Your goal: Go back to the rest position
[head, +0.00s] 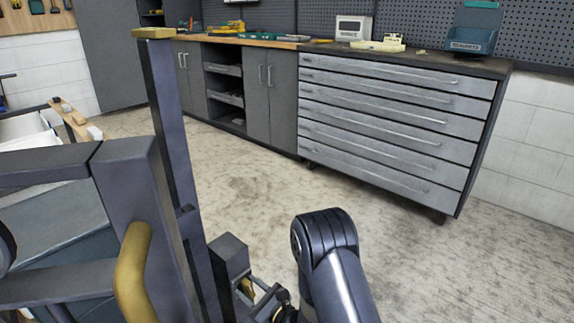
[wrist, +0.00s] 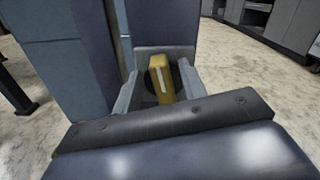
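My gripper (wrist: 158,70) is open in the wrist view, with one grey finger on each side of a yellow handle (wrist: 160,80). Gaps show between the handle and both fingers. The handle sits in front of a dark upright block of the gate. In the head view my gripper (head: 265,301) is at the bottom, beside the dark block (head: 230,259) low on the gate, and is partly hidden by the frame's edge. The gate (head: 172,130) has a tall dark post with a yellow top and a curved yellow bar (head: 133,272) at the left.
A grey drawer cabinet (head: 390,125) and a workbench with tools stand along the back wall. A wooden-edged table (head: 75,122) is at the left behind the gate. The concrete floor (head: 430,265) is clear at the middle and right.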

